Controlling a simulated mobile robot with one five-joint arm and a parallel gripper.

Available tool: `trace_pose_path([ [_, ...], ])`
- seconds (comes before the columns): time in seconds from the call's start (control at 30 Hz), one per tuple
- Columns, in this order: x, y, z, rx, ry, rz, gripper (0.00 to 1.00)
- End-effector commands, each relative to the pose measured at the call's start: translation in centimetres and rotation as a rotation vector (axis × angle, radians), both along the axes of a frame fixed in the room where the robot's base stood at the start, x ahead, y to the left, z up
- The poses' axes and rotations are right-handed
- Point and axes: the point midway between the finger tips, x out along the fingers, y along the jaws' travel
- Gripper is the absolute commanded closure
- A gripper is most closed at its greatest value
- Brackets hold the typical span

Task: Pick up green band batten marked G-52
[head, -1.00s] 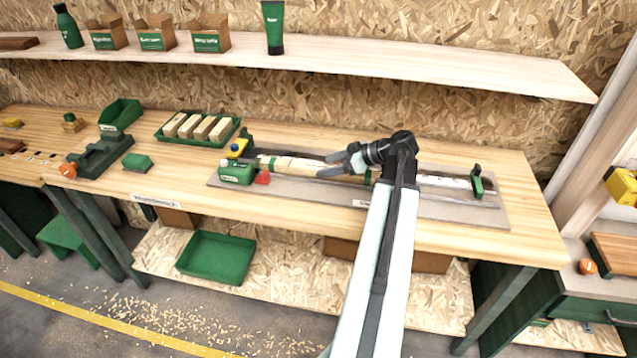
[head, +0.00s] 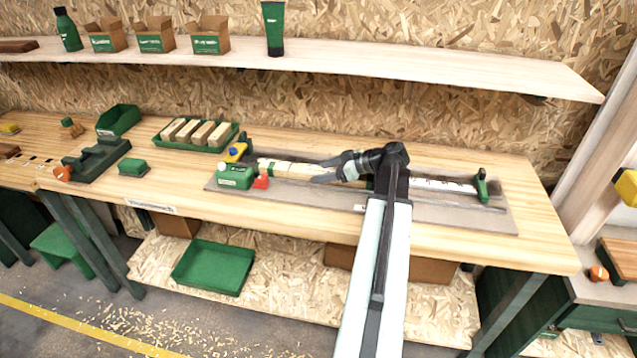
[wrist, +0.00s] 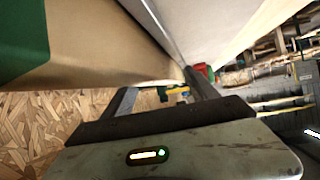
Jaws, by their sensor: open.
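A long pale wooden batten (head: 292,170) lies in a grey-based jig on the bench, with a green band near its left end and green partly visible by my wrist. No G-52 marking is legible. My gripper (head: 322,173) is open over the batten's middle, fingers pointing left along it; my wrist and arm hide part of it. In the wrist view, the open fingers (wrist: 163,95) show below a close, wood-coloured surface (wrist: 105,45) with a green band at its left. I cannot tell whether they touch it.
The jig's left end has a green block (head: 236,177), a red piece (head: 261,183) and a yellow piece (head: 237,152). A green stop (head: 482,186) stands at its right end. A green tray of wood blocks (head: 163,141) is behind left. A shelf (head: 400,70) overhangs the back.

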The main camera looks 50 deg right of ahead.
Motion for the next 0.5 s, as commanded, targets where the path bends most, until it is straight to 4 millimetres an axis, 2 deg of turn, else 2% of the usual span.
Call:
trace_pose_path([
  [0.17,0.03,0.00,0.06,0.000,0.000,-0.001,0.32],
  [0.4,0.01,-0.01,0.06,0.000,0.000,-0.001,0.99],
  [0.5,0.02,0.01,0.09,0.001,-0.001,-0.001,1.00],
])
